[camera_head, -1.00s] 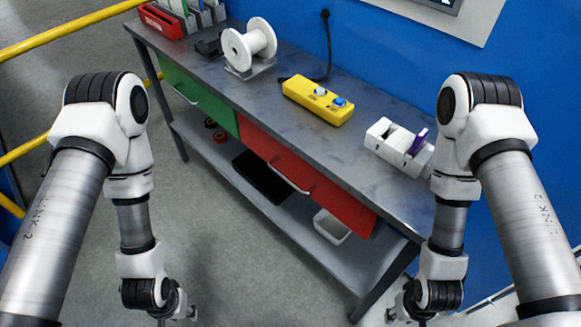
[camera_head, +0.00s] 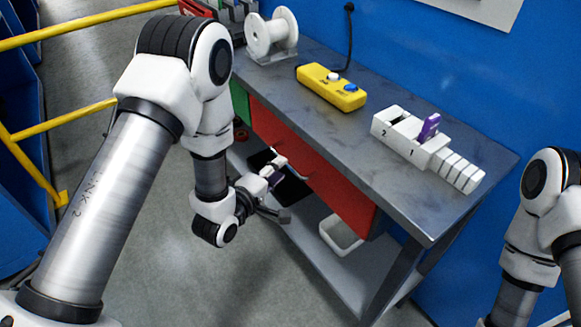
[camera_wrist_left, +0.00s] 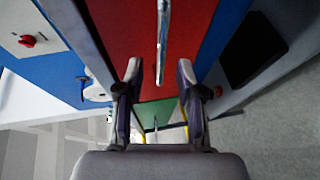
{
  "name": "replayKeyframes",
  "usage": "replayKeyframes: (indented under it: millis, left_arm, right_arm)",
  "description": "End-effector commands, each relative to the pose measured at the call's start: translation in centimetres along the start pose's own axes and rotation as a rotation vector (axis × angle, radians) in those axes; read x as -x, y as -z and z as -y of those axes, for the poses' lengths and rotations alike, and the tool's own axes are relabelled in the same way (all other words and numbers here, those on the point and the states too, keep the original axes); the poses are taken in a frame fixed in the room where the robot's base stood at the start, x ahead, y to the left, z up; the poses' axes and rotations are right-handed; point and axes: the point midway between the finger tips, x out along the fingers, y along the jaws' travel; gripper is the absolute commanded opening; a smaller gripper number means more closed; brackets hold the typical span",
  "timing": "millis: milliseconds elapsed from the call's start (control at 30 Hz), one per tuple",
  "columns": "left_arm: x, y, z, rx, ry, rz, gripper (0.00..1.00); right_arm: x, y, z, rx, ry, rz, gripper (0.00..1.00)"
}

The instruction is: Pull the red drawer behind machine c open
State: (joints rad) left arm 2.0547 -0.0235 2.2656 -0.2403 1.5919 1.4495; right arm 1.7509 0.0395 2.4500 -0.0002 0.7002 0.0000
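The red drawer (camera_head: 335,185) is in the bench front, right of the green drawer (camera_head: 240,102). Its front looks shut. In the left wrist view the red front (camera_wrist_left: 120,30) fills the top, and its silver bar handle (camera_wrist_left: 163,35) runs toward the gap between my fingers. My left gripper (camera_head: 280,187) is in front of the red drawer, fingers spread. In the left wrist view my left gripper (camera_wrist_left: 160,78) is open and empty, with the handle's near end just ahead of the fingertips. The head view mostly hides the handle. My right gripper is out of view.
The bench top (camera_head: 385,135) holds a white spool (camera_head: 272,35), a yellow control box (camera_head: 330,88) and a white numbered block (camera_head: 425,140) with a purple piece. A lower shelf (camera_head: 335,268) carries a white bin (camera_head: 340,236). The floor in front is clear.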

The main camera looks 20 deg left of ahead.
Motion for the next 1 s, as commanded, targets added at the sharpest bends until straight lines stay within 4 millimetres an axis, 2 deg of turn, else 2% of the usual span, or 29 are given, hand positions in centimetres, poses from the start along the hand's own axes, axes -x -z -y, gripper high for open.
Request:
replayKeyframes:
  millis: [100, 200, 300, 500, 533, 600, 633, 1000]
  left_arm:
    - [-2.4, 0.0, -0.1, -0.002, -0.002, 0.001, 0.37]
    - [-3.8, 0.0, 0.1, -0.001, 0.000, 0.000, 0.37]
    - [-4.6, 0.0, 0.1, 0.000, 0.002, -0.001, 0.37]
    - [-4.7, 0.0, 0.1, 0.000, 0.003, -0.001, 0.37]
    - [-4.7, 0.0, 0.1, 0.000, 0.003, -0.001, 0.33]
    - [-4.7, 0.0, 0.1, 0.000, 0.003, -0.001, 0.09]
    - [-4.7, 0.0, 0.1, 0.000, 0.003, -0.001, 0.00]
    - [-4.6, 0.1, 0.1, 0.000, 0.003, -0.002, 0.00]
  right_arm:
    - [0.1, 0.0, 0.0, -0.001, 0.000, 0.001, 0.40]
    - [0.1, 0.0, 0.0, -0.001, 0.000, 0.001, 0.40]
    - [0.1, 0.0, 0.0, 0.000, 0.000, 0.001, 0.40]
    - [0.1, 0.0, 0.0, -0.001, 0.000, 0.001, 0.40]
    - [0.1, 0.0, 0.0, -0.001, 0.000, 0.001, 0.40]
    - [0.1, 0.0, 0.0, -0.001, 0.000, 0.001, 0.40]
    - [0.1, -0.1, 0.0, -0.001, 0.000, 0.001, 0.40]
    - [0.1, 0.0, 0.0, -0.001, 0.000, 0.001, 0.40]
